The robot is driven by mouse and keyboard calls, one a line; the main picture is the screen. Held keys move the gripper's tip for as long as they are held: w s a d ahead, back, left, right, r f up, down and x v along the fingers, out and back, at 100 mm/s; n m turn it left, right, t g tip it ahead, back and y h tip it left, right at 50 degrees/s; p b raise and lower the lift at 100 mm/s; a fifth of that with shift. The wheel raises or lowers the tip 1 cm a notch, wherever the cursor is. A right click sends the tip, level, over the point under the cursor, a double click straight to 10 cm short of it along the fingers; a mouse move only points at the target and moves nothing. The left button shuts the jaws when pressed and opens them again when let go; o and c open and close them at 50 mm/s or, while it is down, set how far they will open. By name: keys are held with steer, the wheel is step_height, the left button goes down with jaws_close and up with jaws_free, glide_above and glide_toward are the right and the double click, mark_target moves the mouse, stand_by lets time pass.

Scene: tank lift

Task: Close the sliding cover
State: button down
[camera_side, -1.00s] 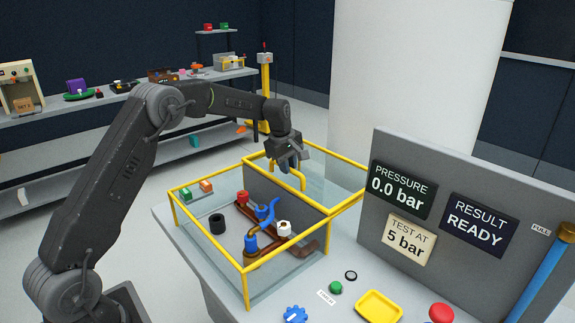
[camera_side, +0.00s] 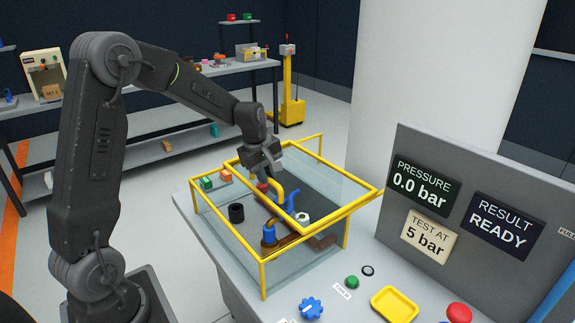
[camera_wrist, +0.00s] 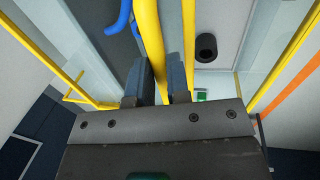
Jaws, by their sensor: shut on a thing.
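The sliding cover (camera_side: 264,198) is a clear panel in a yellow frame, lying over the middle and right of the glass tank (camera_side: 227,221). A strip of the tank along its left front side is uncovered. My gripper (camera_side: 260,174) is above the cover and shut on its yellow handle (camera_side: 280,188). In the wrist view, the two jaws (camera_wrist: 168,85) sit on either side of a yellow bar (camera_wrist: 150,40). The jaw tips and part of the handle are hidden by the gripper in the side view.
A display panel (camera_side: 480,190) stands to the right. A blue knob (camera_side: 311,308), a green button (camera_side: 352,282) and a yellow tray (camera_side: 395,304) lie in front.

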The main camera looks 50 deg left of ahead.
steer(key=s, duration=1.1)
steer(key=shift+s, duration=0.35)
steer(key=c, duration=1.2)
jaws_free()
steer(key=shift+s, duration=0.1)
steer(key=shift+o, duration=0.5)
step_height(320, 180, up, 14)
steer(key=s, duration=0.2)
steer(key=shift+s+f, duration=0.25)
steer(key=shift+s, duration=0.05)
